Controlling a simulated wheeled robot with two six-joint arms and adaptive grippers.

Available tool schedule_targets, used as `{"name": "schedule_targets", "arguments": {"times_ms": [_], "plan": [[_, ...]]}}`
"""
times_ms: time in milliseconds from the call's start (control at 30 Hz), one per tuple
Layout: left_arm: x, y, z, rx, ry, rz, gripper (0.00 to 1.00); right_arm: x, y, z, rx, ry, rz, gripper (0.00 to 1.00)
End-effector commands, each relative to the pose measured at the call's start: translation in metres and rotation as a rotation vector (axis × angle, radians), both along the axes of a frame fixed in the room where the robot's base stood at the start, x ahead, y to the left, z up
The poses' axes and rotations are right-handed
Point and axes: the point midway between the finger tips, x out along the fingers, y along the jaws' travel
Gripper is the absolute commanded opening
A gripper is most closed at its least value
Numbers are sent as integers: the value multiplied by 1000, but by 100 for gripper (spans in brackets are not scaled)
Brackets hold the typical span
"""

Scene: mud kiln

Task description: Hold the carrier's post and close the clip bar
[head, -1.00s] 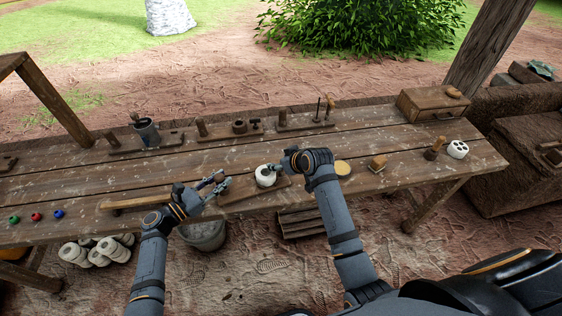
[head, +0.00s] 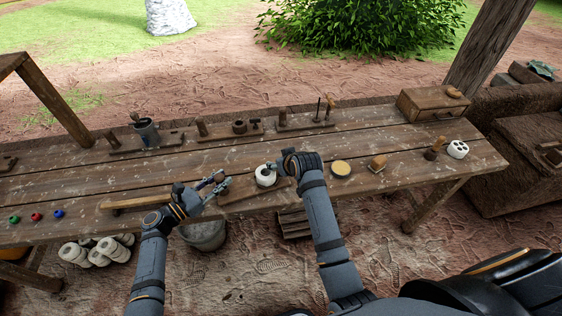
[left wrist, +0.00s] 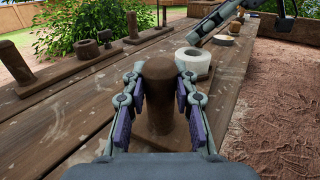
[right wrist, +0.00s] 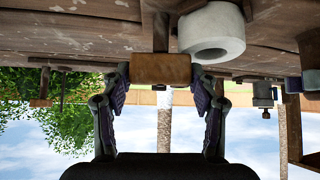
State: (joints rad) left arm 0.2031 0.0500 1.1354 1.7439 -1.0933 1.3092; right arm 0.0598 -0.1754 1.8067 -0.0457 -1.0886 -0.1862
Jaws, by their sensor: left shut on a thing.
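The carrier (head: 240,192) is a wooden board near the front edge of the bench, with a white ring-shaped piece (head: 265,176) on it. My left gripper (head: 220,183) is at its left end. In the left wrist view its fingers are shut on the upright round wooden post (left wrist: 158,90). The white ring (left wrist: 193,62) stands beyond. In the inverted right wrist view, a wooden block on a thin stem, apparently the clip bar (right wrist: 160,68), lies between the spread fingers of my right gripper (right wrist: 160,90), beside the white ring (right wrist: 212,32). Contact is unclear. The head view hides these fingertips.
Similar wooden racks (head: 228,132) line the back of the bench, near a grey cup (head: 147,132). A yellow-topped round dish (head: 341,168), a wooden block (head: 378,162) and a white holed piece (head: 458,149) are at right. Coloured balls (head: 36,217) lie at left.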

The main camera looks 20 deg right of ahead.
Motion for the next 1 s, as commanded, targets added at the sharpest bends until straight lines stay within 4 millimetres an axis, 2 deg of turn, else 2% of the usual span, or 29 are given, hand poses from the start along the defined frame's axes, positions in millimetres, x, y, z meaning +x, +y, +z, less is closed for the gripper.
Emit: {"name": "schedule_targets", "arguments": {"times_ms": [33, 100, 133, 533, 667, 933, 1000], "plan": [[0, 0, 0, 0, 0, 0, 0, 0, 0, 0, 0, 0, 0, 70], [0, 0, 0, 0, 0, 0, 0, 0, 0, 0, 0, 0, 0, 80], [0, 0, 0, 0, 0, 0, 0, 0, 0, 0, -1, 0, 1, 81], [0, 0, 0, 0, -1, 0, 0, 0, -1, 0, -4, 1, 39, 81], [0, 0, 0, 0, 0, 0, 0, 1, -3, 0, -6, 1, 158, 81], [0, 0, 0, 0, 0, 0, 0, 2, -3, 0, -5, 2, 548, 81], [0, 0, 0, 0, 0, 0, 0, -7, -9, 10, -7, -2, 578, 81]]}}
